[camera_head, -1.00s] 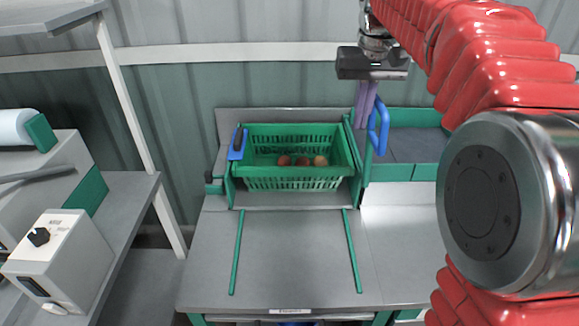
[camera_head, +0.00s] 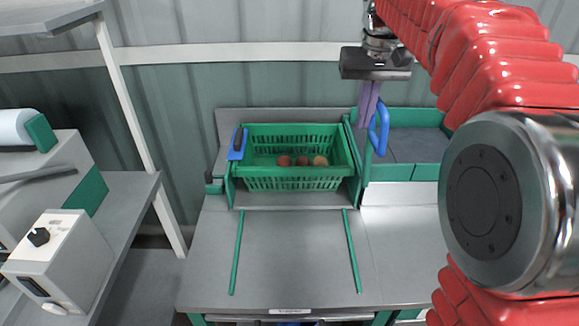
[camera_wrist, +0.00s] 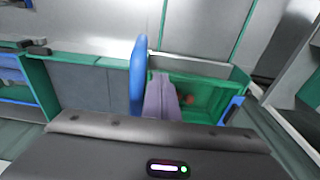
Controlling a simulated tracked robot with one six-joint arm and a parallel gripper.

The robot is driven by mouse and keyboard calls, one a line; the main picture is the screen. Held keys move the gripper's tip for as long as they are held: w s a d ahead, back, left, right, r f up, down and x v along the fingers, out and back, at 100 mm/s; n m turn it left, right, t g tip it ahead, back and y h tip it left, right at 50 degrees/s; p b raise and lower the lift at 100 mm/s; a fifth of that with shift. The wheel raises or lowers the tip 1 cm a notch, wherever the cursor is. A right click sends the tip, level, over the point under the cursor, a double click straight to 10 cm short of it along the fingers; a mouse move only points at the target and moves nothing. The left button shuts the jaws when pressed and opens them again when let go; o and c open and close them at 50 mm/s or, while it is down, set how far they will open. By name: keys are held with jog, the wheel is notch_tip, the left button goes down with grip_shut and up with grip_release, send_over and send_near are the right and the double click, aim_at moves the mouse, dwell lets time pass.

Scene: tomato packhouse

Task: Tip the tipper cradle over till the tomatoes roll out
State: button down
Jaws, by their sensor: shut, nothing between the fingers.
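The tipper cradle (camera_head: 357,188) stands upright at the back of the bench, with a green slatted crate (camera_head: 292,184) in it. Three reddish tomatoes (camera_head: 320,160) lie in the crate. A blue handle (camera_head: 379,130) rises at the cradle's right side; it also shows in the wrist view (camera_wrist: 138,75). My gripper (camera_head: 366,118) points down at the crate's right end, just left of the handle. Its purple fingers are together and empty. I cannot tell whether they touch the handle. In the wrist view the fingers (camera_wrist: 160,98) partly hide the crate.
Two green rails (camera_head: 238,252) (camera_head: 352,250) run along the clear grey bench top (camera_head: 295,255) before the cradle. A green-edged tray (camera_head: 415,145) adjoins on the right. A blue clip (camera_head: 238,145) sits at the crate's left end. A white machine (camera_head: 60,255) stands far left.

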jog(key=shift+d, duration=2.5)
jog(key=shift+d+f, duration=0.25)
jog(key=shift+d, duration=0.85)
jog(key=shift+d+f, duration=0.1)
jog(key=shift+d, duration=0.9)
jog(key=shift+d+f, duration=0.25)
jog(key=shift+d, duration=0.45)
jog(key=shift+d+f, duration=0.2)
jog(key=shift+d, duration=0.45)
jog(key=shift+d+f, duration=0.25)
jog(key=shift+d, duration=0.45)
jog(key=shift+d, duration=0.1)
